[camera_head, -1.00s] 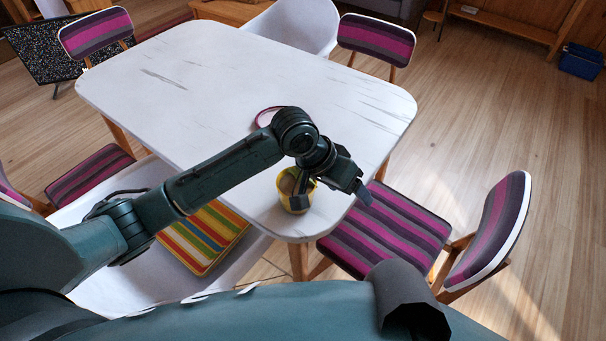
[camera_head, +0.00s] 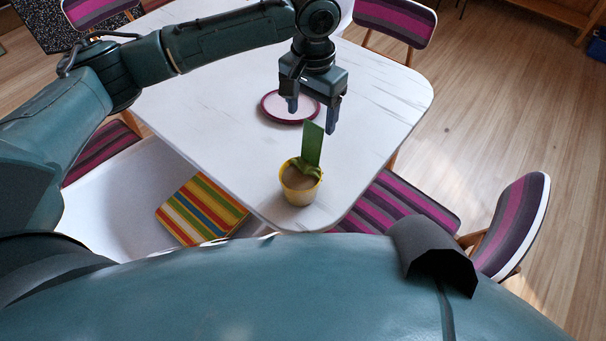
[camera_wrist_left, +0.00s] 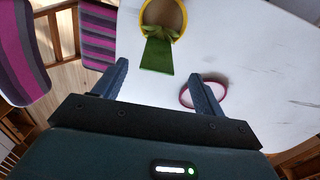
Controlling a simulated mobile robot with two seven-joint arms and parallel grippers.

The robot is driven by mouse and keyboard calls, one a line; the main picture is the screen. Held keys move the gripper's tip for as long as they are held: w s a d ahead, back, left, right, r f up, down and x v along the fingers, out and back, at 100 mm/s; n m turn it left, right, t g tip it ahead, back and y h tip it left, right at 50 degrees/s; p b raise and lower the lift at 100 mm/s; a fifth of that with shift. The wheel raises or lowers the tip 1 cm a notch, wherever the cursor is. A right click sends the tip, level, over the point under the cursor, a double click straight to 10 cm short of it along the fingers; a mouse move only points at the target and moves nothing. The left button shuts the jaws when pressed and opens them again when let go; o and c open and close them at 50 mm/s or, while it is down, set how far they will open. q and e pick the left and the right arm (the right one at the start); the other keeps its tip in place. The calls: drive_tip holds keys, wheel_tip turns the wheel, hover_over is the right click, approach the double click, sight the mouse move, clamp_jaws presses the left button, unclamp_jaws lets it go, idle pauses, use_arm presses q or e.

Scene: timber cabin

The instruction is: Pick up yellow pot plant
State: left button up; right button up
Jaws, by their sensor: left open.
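The yellow pot plant (camera_head: 300,184) stands upright near the front corner of the white table, with a broad green leaf rising from it. My left gripper (camera_head: 314,115) is open and empty, with its fingers pointing down. In the head view it is above and beyond the pot, over the table. In the left wrist view the pot plant (camera_wrist_left: 161,22) is at the top centre, beyond the two spread fingertips (camera_wrist_left: 162,72), with its leaf pointing toward the gap. My right gripper is out of view.
A dark-red-rimmed plate (camera_head: 290,107) lies on the white table (camera_head: 215,130) behind the pot. Striped chairs stand around the table, one close at the right (camera_head: 400,205). A white armchair with a colourful striped cushion (camera_head: 202,209) is at the front left. Most visible tabletop is clear.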

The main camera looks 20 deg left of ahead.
sight(313, 126)
use_arm(q)
wheel_tip(313, 126, down, 6)
drive_tip(key=shift+w+d+f+p, duration=0.15)
drive_tip(key=shift+f+p, duration=0.05)
drive_tip(key=shift+p, duration=0.2)
clamp_jaws()
idle(0.7)
